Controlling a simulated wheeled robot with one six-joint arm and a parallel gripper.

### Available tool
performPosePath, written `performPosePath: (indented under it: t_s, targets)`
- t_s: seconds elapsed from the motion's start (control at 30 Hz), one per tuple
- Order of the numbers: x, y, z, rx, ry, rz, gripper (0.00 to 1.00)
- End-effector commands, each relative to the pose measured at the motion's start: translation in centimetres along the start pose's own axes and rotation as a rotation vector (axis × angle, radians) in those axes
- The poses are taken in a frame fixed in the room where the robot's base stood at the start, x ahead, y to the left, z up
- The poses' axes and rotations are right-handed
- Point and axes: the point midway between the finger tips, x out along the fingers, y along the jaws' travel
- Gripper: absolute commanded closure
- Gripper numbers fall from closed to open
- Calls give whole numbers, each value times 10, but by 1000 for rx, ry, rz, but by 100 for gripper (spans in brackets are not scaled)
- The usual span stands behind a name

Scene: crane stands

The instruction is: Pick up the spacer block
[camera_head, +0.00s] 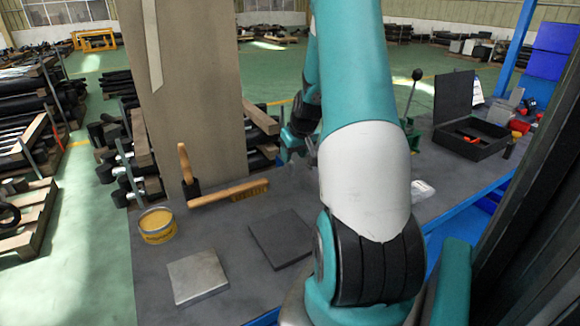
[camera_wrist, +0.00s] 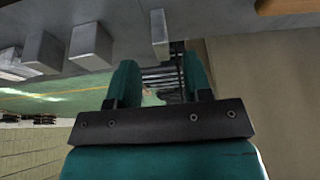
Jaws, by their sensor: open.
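In the wrist view my gripper (camera_wrist: 158,78) is open, with two teal fingers apart and nothing between them. The picture looks upside down, with the grey table top (camera_wrist: 215,18) along its upper edge. A narrow grey block (camera_wrist: 160,34) stands ahead of the gap between the fingers, apart from them. Two wider grey blocks, a middle one (camera_wrist: 91,45) and a left one (camera_wrist: 41,51), stand to its left. I cannot tell which block is the spacer block. In the head view my arm hides these blocks and most of my gripper.
On the bench in the head view are a yellow tin (camera_head: 157,226), a wooden brush (camera_head: 228,193), a metal plate (camera_head: 197,277) and a dark plate (camera_head: 280,238). An open black case (camera_head: 470,142) lies far right. A tall tan panel (camera_head: 185,90) rises behind the bench.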

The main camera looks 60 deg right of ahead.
Motion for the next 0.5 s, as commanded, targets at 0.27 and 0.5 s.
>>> performPosePath:
  t_s: [0.27,0.5]
  targets:
    - [28,-1,0,1,-4,-1,54]
    - [54,-1,0,1,-1,0,54]
